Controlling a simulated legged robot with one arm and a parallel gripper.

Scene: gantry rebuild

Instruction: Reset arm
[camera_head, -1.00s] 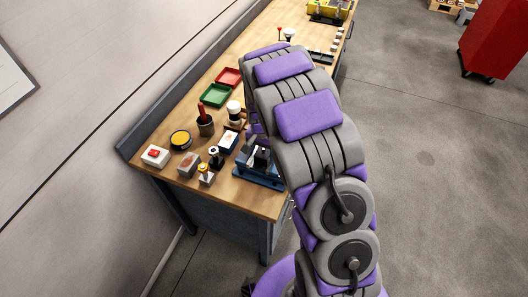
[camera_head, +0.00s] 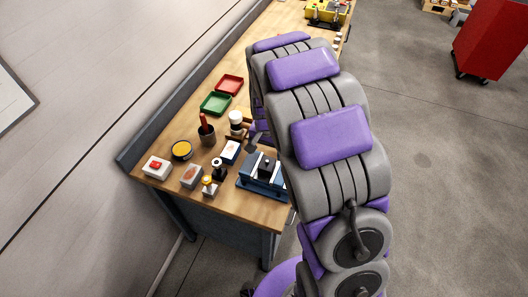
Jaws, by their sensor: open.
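My purple and grey arm (camera_head: 320,135) rises from the bottom right and bends over the right side of the wooden workbench (camera_head: 150,130). My gripper (camera_head: 256,146) is mostly hidden behind the arm. Only a dark part of it shows left of the arm, pointing down above the bench, just behind a blue vise (camera_head: 263,176). I see nothing held in it, and whether it touches anything is hard to tell.
Green (camera_head: 215,104) and red (camera_head: 230,85) trays lie farther back. A red cabinet (camera_head: 490,42) stands right; the floor between is clear.

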